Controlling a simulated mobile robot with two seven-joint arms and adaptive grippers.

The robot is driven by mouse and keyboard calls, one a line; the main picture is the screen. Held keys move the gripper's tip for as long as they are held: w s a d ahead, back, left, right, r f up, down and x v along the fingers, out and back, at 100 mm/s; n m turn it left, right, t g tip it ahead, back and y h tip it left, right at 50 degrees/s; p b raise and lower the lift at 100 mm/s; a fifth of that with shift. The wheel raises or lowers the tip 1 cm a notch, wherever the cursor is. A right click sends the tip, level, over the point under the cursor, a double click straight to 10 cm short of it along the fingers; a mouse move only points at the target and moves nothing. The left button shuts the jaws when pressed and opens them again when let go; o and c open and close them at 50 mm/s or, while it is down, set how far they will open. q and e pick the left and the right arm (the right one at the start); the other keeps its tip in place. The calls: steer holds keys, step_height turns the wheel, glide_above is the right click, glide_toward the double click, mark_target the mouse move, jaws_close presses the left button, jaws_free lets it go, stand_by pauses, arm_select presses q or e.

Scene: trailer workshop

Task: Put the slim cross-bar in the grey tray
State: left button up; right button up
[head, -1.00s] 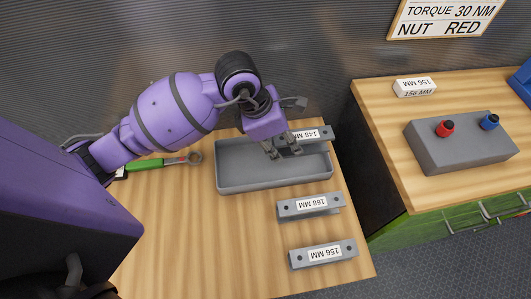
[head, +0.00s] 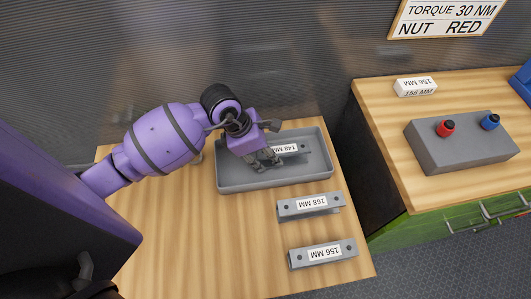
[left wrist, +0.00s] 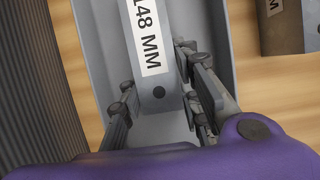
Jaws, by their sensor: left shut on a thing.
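My left gripper (head: 267,160) is shut on the grey cross-bar labelled 148 MM (head: 291,148). In the head view the bar is within the outline of the grey tray (head: 275,185), towards its back and middle. I cannot tell if it touches the tray floor. In the left wrist view the bar (left wrist: 162,108) runs between the fingers, with the tray (left wrist: 92,35) beneath it. Two other grey bars lie on the bench in front of the tray: one labelled 168 MM (head: 333,205) and one labelled 156 MM (head: 341,256). My right gripper is out of view.
The wooden bench (head: 190,245) is clear left of the two loose bars. A corrugated wall stands close behind the tray. Across a gap, the right bench holds a grey block with a red knob (head: 445,128) and blue knob, and a 156 MM marker (head: 415,87).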

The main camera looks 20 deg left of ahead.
arm_select(q)
steer(key=shift+f, duration=0.15)
steer(key=o, duration=1.2)
steer(key=v, duration=1.2)
steer(key=shift+s, duration=0.1)
